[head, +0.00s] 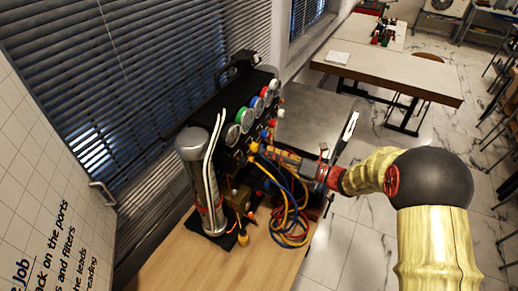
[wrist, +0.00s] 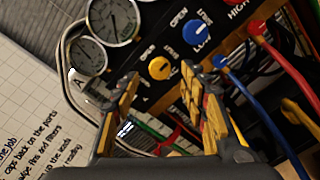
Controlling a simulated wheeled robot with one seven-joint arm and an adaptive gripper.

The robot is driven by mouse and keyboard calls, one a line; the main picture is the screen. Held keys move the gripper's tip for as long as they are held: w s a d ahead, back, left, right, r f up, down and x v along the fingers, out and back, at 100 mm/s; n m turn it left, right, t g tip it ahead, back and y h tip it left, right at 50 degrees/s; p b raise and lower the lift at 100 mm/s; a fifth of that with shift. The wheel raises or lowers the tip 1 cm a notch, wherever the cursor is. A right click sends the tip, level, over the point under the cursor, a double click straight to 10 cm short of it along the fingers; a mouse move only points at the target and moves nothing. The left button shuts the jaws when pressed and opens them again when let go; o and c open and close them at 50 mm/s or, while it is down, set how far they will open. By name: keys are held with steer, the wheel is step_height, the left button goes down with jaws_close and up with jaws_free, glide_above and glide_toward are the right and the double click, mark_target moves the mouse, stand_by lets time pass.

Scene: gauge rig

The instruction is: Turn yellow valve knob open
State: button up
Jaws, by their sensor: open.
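In the head view, a small yellow spot (head: 254,147) on the panel may be the same knob, but I cannot be sure. My gripper (wrist: 165,95) is open, its two yellow-padded fingers on either side of the view. The knob shows between and beyond the fingertips, and nothing is held. In the head view my gripper (head: 291,158) is in front of the panel, partly lost among the hoses.
A blue knob (wrist: 197,32) is up and right of the yellow one, with gauges (wrist: 114,20) to the left. Blue and red hoses (head: 288,215) hang close to my gripper. A metal cylinder (head: 203,185) stands at the rig's left end. A whiteboard (head: 45,190) is at left.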

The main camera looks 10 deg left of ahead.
mark_target(257, 149)
steer(key=shift+x, duration=2.15)
jaws_close()
